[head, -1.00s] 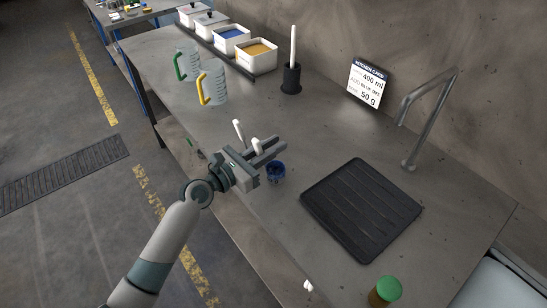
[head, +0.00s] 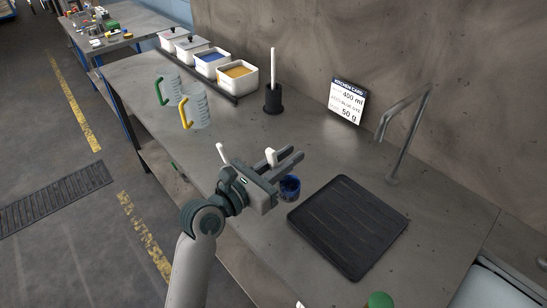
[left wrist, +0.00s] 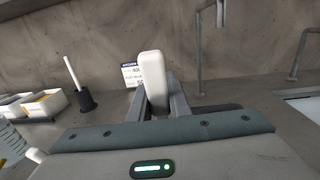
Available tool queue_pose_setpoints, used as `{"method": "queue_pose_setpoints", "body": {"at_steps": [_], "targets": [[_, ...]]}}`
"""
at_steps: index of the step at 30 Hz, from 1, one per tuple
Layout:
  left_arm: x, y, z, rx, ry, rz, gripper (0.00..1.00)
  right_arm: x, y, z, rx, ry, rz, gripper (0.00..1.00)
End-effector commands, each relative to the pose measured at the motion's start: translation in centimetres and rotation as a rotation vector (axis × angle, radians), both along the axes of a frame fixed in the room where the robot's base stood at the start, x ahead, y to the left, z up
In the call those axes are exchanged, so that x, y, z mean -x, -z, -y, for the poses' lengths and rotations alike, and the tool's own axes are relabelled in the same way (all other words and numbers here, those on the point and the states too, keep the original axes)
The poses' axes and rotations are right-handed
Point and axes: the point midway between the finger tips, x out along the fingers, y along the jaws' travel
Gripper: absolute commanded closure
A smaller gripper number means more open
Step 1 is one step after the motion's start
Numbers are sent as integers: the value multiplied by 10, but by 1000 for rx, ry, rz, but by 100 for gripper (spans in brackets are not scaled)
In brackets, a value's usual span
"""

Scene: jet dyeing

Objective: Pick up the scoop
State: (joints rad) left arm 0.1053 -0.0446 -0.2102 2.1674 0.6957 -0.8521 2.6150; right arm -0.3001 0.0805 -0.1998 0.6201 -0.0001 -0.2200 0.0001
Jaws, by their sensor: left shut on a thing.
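The scoop has a white handle (head: 271,157) and a dark blue bowl (head: 289,188). My left gripper (head: 286,166) is shut on the handle, which stands up between the two fingers. The bowl hangs just below the fingers, to the left of the black mat. In the left wrist view the white handle (left wrist: 153,80) rises between the fingers; the bowl is hidden there. Whether the bowl touches the table is hard to tell. My right gripper is not in view.
A black ribbed mat (head: 347,227) lies right of the gripper, with a tap (head: 396,140) behind. A white stick-like thing (head: 222,152) is left of the gripper. Two jugs, a black holder (head: 272,100) and white tubs of powder (head: 237,85) stand farther back.

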Motion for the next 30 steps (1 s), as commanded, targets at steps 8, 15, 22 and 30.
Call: {"method": "queue_pose_setpoints", "body": {"at_steps": [8, 15, 22, 30], "targets": [[10, -10, 14, 1, 0, 1, 100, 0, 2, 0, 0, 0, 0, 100], [10, -11, 15, 0, 0, 0, 100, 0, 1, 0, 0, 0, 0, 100], [10, -11, 15, 0, 0, 0, 100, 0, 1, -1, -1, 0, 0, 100], [10, -10, 14, 0, -1, 0, 100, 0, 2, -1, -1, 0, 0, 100]]}}
